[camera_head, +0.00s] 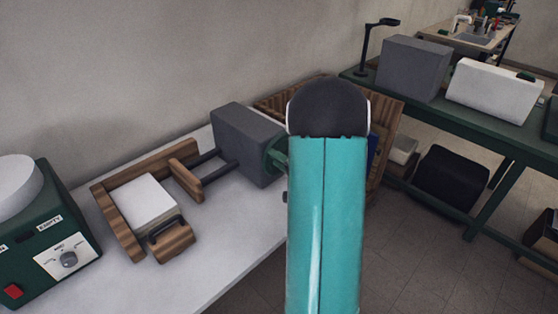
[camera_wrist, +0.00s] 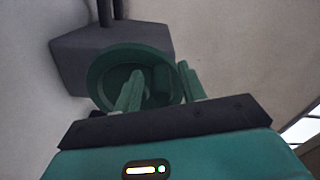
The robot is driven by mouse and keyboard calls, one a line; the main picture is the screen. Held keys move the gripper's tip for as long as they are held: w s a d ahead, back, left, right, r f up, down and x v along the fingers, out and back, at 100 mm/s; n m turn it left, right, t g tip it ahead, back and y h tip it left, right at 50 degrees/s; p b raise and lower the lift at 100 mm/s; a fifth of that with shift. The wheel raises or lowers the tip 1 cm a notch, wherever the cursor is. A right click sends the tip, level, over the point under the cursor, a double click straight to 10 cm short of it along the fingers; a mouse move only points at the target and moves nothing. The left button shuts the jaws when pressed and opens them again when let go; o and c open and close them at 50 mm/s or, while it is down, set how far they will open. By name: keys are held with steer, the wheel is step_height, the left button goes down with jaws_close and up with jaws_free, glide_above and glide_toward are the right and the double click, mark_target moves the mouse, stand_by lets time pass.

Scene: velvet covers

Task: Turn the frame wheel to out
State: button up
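The green frame wheel (camera_head: 275,156) is on the right side of a grey block (camera_head: 245,143), partly hidden by my teal arm. In the wrist view the round wheel (camera_wrist: 97,72) faces me, with a dished inside and a raised rim. My gripper (camera_wrist: 160,69) has two green fingers standing apart in front of the wheel. The left finger overlaps the wheel's face and the right one is by its right edge. A green lump of the wheel shows between them; I cannot tell whether they touch it. No "out" mark is readable. My gripper is hidden in the head view.
A wooden frame (camera_head: 118,222) with a white block (camera_head: 147,203) and dark rods joins the grey block on the white table (camera_head: 235,232). A green machine (camera_head: 50,238) with a dial stands left. A wooden crate (camera_head: 390,115) is behind my arm. A green bench (camera_head: 470,124) stands right.

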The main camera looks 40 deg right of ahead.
steer(key=s, duration=1.3)
steer(key=shift+s+d, duration=0.15)
steer(key=shift+s, duration=0.25)
